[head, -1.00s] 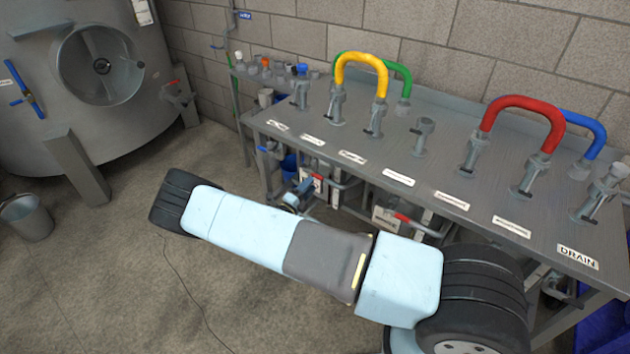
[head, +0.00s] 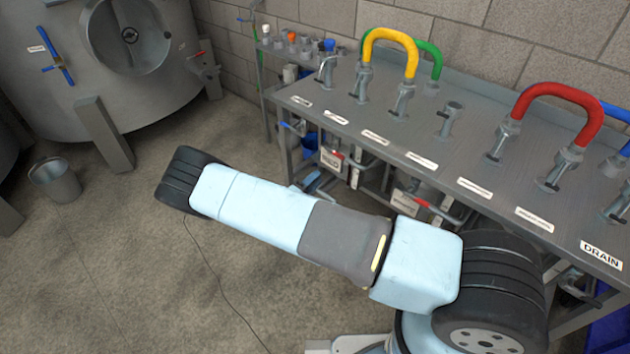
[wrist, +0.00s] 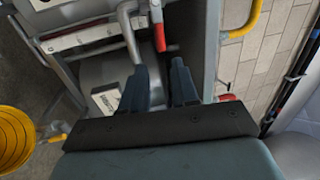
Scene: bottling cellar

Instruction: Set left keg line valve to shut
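Under the bench in the head view, a red valve lever (head: 422,203) sits on grey pipework right of the middle. Further left is a white sign (head: 331,158) with pipes around it; no valve lever is clear there. In the wrist view, a red lever (wrist: 157,30) hangs beside a bent grey pipe (wrist: 130,32), just beyond my fingertips. I cannot tell for sure which keg line it belongs to. My gripper (wrist: 160,75) is open and empty, its two dark fingers apart and not touching the lever. In the head view my gripper (head: 313,182) is small, below the bench's front edge.
The steel bench (head: 455,160) carries yellow (head: 392,38), green and red (head: 567,92) hose loops above the pipework. In the wrist view, a wall and a yellow pipe (wrist: 247,18) are at right, a yellow coil (wrist: 14,135) at left. A bucket (head: 55,180) stands on open floor.

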